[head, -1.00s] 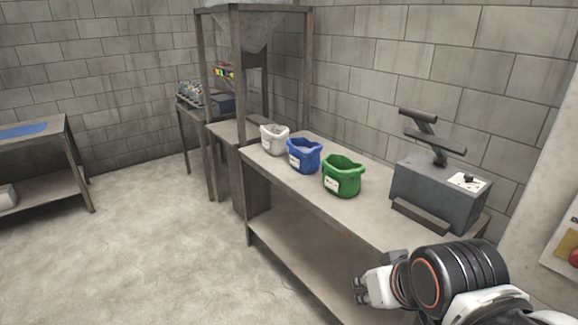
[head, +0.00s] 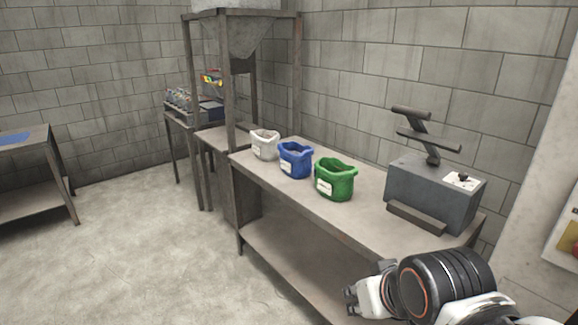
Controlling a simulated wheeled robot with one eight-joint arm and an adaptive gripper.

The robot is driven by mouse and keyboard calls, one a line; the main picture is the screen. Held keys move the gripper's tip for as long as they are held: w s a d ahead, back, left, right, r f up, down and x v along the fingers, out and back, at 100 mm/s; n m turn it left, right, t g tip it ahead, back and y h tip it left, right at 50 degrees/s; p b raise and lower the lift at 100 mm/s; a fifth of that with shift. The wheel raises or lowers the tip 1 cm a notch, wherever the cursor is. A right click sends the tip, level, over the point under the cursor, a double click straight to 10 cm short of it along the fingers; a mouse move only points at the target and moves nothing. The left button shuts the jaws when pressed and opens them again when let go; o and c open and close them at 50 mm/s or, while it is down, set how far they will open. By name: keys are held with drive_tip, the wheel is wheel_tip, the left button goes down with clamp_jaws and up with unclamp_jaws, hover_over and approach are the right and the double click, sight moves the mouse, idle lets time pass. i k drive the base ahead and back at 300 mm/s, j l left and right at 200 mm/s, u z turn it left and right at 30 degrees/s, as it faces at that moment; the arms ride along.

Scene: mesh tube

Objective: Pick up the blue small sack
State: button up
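The blue small sack (head: 296,161) stands upright on the long table (head: 262,172), between a white sack (head: 264,145) on its left and a green sack (head: 334,180) on its right. Its top is open and a white label shows on its front. My gripper (head: 350,299) is at the lower right, in front of the table and well apart from the sacks. It appears empty. Its fingers are small and seen from the side, so I cannot tell how far they are open.
A grey sealing machine (head: 434,190) stands on the table's right part. A metal hopper frame (head: 229,80) rises beyond the table's far end. Another table (head: 46,160) stands at the far left. The floor (head: 150,250) between is clear.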

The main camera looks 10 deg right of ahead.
sight(295, 158)
drive_tip(key=i+j+z, duration=0.2)
drive_tip(key=z, duration=0.3)
drive_tip(key=i+j+z, duration=0.3)
drive_tip(key=z, duration=0.15)
drive_tip(key=i+j, duration=0.2)
drive_tip(key=i+j+z, duration=0.15)
drive_tip(key=j, duration=0.3)
drive_tip(key=i+j, duration=0.2)
drive_tip(key=j, duration=0.15)
drive_tip(key=i+j+z, duration=0.1)
drive_tip(key=j, duration=0.25)
drive_tip(key=i+j, duration=0.25)
drive_tip(key=i+j+z, duration=0.15)
drive_tip(key=j, duration=0.3)
drive_tip(key=i+j, duration=0.15)
drive_tip(key=j, duration=0.25)
drive_tip(key=i+j, duration=0.15)
drive_tip(key=j, duration=0.2)
drive_tip(key=i+j, duration=0.15)
drive_tip(key=j, duration=0.2)
drive_tip(key=i+j, duration=0.15)
drive_tip(key=j, duration=0.2)
drive_tip(key=i+j, duration=0.1)
drive_tip(key=j, duration=0.2)
